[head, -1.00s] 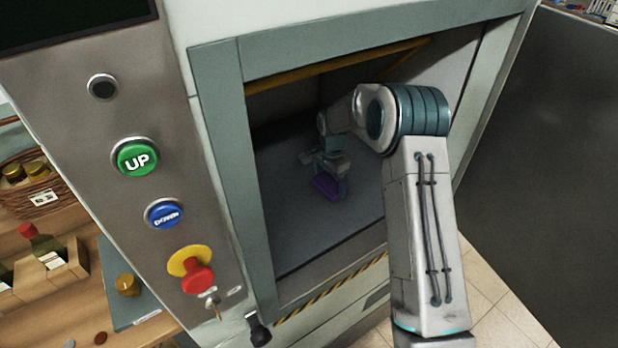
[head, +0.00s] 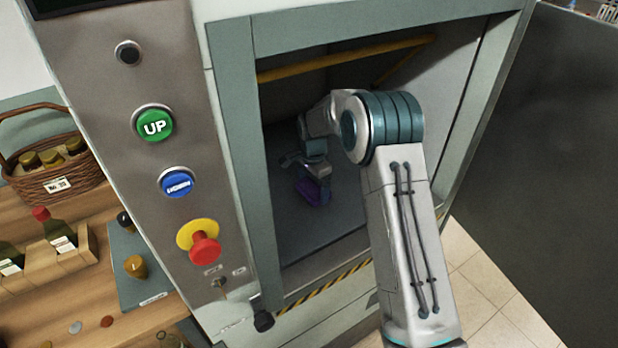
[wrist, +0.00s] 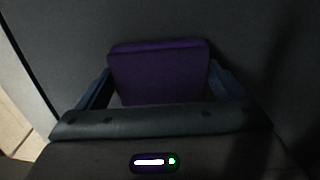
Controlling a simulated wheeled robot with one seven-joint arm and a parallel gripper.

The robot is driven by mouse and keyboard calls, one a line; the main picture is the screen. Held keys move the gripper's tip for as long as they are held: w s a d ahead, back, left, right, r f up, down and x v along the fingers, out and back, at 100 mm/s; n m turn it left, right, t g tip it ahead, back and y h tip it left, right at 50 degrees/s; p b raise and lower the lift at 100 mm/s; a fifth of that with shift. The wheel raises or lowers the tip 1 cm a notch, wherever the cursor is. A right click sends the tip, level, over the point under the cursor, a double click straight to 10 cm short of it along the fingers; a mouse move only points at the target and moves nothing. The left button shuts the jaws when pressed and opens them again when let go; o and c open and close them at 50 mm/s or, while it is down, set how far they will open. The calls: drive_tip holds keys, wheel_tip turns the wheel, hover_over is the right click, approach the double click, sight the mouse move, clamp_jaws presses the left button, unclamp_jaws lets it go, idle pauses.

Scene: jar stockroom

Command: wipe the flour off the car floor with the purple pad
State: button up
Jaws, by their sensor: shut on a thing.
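The purple pad (head: 313,190) is inside the lift car, low over the grey car floor (head: 340,235). My gripper (head: 312,178) is shut on it. In the wrist view the pad (wrist: 158,72) sits between the two fingers of my gripper (wrist: 158,92), dark floor beyond it. I cannot tell whether the pad touches the floor. No flour can be made out on the dim floor in either view.
The car opening has a teal frame (head: 236,150), a yellow bar (head: 345,58) at the top and a striped sill (head: 325,288). A button panel (head: 130,90) stands left. A shelf with a basket (head: 58,170) and bottles is further left. A dark panel (head: 540,160) stands right.

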drive_tip(key=shift+s+a, duration=0.4)
drive_tip(key=shift+a, duration=0.3)
drive_tip(key=shift+s+a+r, duration=0.15)
drive_tip(key=shift+s+a, duration=0.05)
wheel_tip(320, 180, up, 3)
drive_tip(key=shift+d+r+p, duration=0.1)
drive_tip(key=shift+d+p, duration=0.05)
drive_tip(key=shift+p, duration=0.5)
drive_tip(key=shift+a+r+p, duration=0.25)
drive_tip(key=shift+r+p, duration=0.15)
drive_tip(key=shift+r, duration=0.35)
drive_tip(key=shift+d+r+p, duration=0.1)
drive_tip(key=shift+r+p, duration=0.65)
drive_tip(key=shift+r, duration=0.8)
